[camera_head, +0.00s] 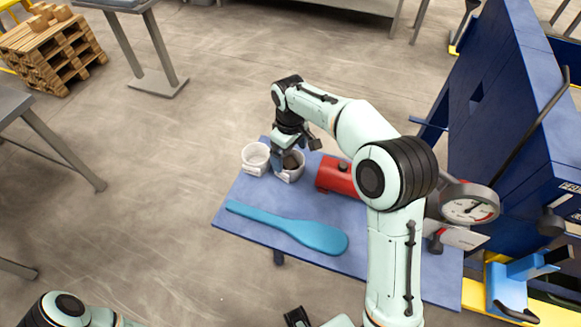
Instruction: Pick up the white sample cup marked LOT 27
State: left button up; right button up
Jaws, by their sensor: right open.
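Two white cups stand side by side near the far left corner of the blue bench top (253,196). The left cup (250,166) looks empty and has a white tag on its front. The right cup (297,174) has something dark inside and a similar tag. The lettering on both is too small to read, so I cannot tell which is LOT 27. My right gripper (290,157) is open and points down at the right cup, with one finger by its left side; its contact with the cup is unclear. My left gripper is out of view.
A blue paddle (300,232) lies along the front of the bench. A red cylinder (335,175) lies just right of the cups, partly behind my right arm. A dial gauge (469,209) and the blue press frame (510,110) stand at right. Open floor lies left.

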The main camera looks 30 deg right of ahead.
aim_at(290, 162)
jog(key=shift+w+d+f, duration=0.1)
jog(key=shift+w+f, duration=0.05)
jog(key=shift+f, duration=2.9)
jog(key=c, duration=0.8)
